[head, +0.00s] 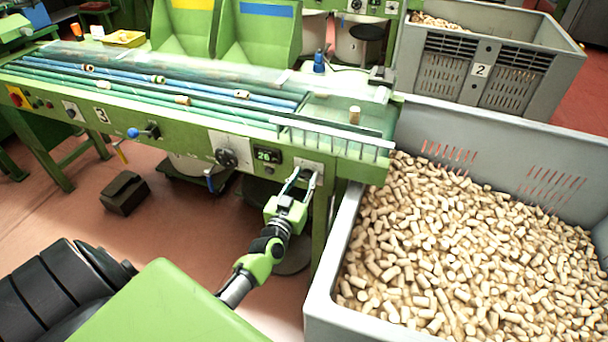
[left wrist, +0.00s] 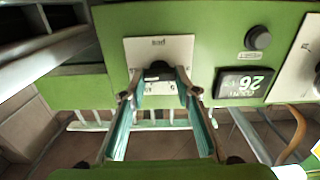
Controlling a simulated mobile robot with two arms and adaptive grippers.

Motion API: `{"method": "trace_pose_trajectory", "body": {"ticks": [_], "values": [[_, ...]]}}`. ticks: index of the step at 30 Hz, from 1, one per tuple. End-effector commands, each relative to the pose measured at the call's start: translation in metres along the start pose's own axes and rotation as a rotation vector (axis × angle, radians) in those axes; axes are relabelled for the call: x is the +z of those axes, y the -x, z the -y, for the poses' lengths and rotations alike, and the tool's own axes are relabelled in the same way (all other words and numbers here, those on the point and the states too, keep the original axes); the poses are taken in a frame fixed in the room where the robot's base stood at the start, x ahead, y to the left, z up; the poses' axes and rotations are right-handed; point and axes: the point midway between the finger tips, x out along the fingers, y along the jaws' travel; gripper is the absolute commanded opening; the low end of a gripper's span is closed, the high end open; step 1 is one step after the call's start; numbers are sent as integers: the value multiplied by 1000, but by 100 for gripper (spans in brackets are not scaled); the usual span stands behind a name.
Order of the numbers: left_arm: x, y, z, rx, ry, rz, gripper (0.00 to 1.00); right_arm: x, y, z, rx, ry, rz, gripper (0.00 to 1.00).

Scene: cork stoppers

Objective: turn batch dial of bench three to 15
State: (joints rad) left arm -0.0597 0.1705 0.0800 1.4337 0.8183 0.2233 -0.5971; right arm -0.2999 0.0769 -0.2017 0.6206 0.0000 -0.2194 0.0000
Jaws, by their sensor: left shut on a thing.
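Bench three (head: 102,115) is a green bench marked with a 3. On its front, a lit display (head: 267,156) reads 26; it also shows in the left wrist view (left wrist: 245,82). Right of the display is a pale plate with a small black dial (left wrist: 158,70), seen in the left wrist view. My left gripper (head: 304,174) is at this plate, with its two fingers (left wrist: 160,88) on either side of the dial, shut on it. In the head view the fingers mostly hide the dial. My right gripper is out of view.
A larger black knob (head: 226,157) is left of the display, and a blue-ended lever (head: 143,132) sits further left. A grey crate full of corks (head: 322,309) stands close on the right. A dark box (head: 124,192) lies on the floor.

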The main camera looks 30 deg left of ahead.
Motion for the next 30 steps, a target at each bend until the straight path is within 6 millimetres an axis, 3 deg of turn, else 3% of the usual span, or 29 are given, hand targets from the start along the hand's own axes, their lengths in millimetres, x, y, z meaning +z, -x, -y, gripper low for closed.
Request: {"method": "trace_pose_trajectory", "body": {"ticks": [12, 13, 14, 15, 25, 30], "values": [[0, 0, 0, 1, -50, -2, 7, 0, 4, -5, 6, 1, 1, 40], [0, 0, 0, 0, -50, -2, 36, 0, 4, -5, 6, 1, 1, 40], [0, 0, 0, 1, -49, -2, 44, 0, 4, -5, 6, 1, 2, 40], [0, 0, 0, 1, -49, -2, 46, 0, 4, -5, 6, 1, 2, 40], [0, 1, 0, 0, -47, -1, 46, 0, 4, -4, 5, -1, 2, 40], [2, 18, 0, 0, -47, 1, 46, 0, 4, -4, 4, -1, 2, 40]]}}
